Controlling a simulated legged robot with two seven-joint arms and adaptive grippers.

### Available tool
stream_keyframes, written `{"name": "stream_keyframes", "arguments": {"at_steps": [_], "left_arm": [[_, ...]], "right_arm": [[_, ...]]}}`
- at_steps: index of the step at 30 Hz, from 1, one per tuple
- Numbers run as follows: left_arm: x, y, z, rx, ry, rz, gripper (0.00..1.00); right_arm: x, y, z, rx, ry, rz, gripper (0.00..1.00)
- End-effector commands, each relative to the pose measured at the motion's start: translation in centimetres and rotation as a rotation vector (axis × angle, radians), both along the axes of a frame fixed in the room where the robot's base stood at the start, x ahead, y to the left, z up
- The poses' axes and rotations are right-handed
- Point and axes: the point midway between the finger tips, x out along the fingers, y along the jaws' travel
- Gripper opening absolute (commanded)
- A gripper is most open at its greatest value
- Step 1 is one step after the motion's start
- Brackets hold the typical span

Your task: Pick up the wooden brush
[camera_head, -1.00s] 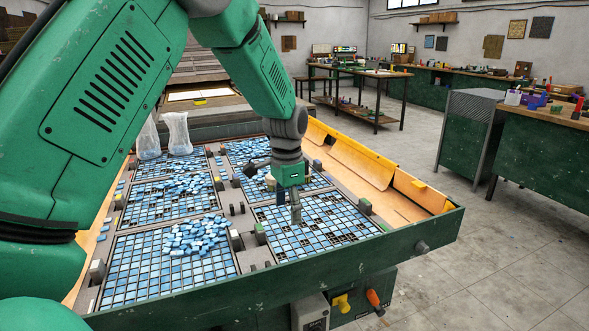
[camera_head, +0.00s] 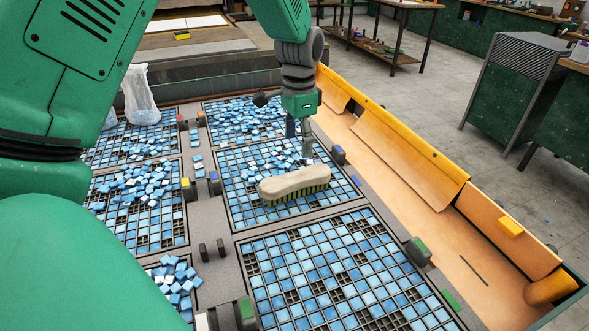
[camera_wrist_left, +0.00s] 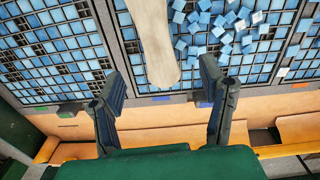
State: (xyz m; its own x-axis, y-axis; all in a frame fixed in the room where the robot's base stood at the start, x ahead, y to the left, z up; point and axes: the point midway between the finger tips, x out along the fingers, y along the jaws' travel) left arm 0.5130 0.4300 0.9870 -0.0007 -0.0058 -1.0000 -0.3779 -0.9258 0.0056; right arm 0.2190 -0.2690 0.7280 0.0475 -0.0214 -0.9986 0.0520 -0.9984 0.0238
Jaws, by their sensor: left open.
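The wooden brush (camera_head: 293,183) has a pale wooden back and yellow-green bristles. It lies bristles down on a blue-tiled grid (camera_head: 238,200). My left gripper (camera_head: 298,152) is open and points down just behind the brush in the head view, with no visible grip on it. In the left wrist view, the brush (camera_wrist_left: 153,40) reaches from the top edge to near the gap between the open fingers (camera_wrist_left: 162,82). Its far end is cut off there. My right gripper is not in view.
Loose blue tiles (camera_head: 145,182) lie heaped on neighbouring grids. Small upright blocks (camera_head: 338,154) stand along the dividers. A clear plastic bag (camera_head: 140,95) stands at the back left. A yellow-orange edge guard (camera_head: 410,160) runs along the right side. The grid in front (camera_head: 330,270) has no loose heap.

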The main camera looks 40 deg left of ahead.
Motion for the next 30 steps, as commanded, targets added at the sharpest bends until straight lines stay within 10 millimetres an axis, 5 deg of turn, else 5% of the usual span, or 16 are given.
{"name": "stream_keyframes", "arguments": {"at_steps": [12, 30], "left_arm": [[0.1, 0.9, -7.9, -0.011, 0.005, -0.001, 0.64], [0.0, 0.3, -13.9, -0.006, 0.004, -0.002, 0.64]], "right_arm": [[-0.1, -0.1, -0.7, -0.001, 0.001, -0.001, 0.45], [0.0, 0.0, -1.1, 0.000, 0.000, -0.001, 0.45]]}}
